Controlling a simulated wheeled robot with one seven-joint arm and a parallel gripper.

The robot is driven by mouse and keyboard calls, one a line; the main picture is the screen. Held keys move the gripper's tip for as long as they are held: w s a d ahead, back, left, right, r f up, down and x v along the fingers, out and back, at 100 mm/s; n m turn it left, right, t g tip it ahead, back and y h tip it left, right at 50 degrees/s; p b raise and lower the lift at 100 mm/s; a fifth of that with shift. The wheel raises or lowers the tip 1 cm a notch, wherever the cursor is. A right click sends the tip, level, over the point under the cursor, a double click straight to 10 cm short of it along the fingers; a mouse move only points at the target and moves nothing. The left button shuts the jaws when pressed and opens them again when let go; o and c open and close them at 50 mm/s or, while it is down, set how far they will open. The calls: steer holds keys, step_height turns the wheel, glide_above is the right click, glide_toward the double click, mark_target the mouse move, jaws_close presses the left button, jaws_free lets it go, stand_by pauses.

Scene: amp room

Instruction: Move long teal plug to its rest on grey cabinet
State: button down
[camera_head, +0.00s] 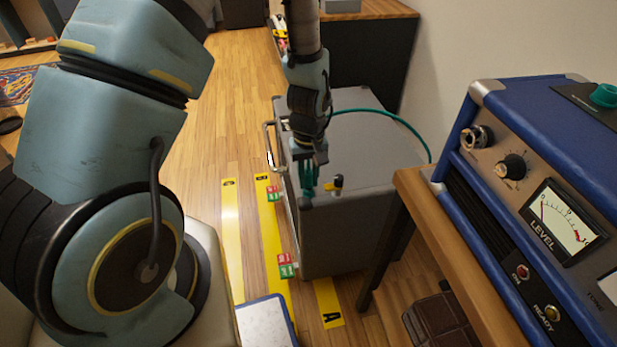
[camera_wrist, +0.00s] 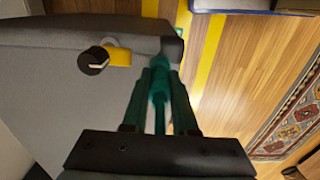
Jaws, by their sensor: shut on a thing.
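The long teal plug (camera_wrist: 159,88) is between the two teal fingers of my gripper (camera_wrist: 160,76), which is shut on it in the wrist view. In the head view my gripper (camera_head: 308,178) points down at the near left corner of the grey cabinet (camera_head: 360,160). The plug's far end reaches a dark rounded piece (camera_wrist: 173,48) at the cabinet's edge; I cannot tell whether they touch. A teal cable (camera_head: 395,117) curves over the cabinet's back and right side. I cannot make out the plug's rest.
A small yellow-and-black fitting (camera_head: 334,184) stands on the cabinet top close to my gripper; it also shows in the wrist view (camera_wrist: 117,56). A wooden bench (camera_head: 425,215) with a blue amplifier (camera_head: 535,160) stands at the right. The cabinet top's middle is clear.

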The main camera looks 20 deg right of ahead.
steer(key=shift+f, duration=0.2)
steer(key=c, duration=0.6)
jaws_free()
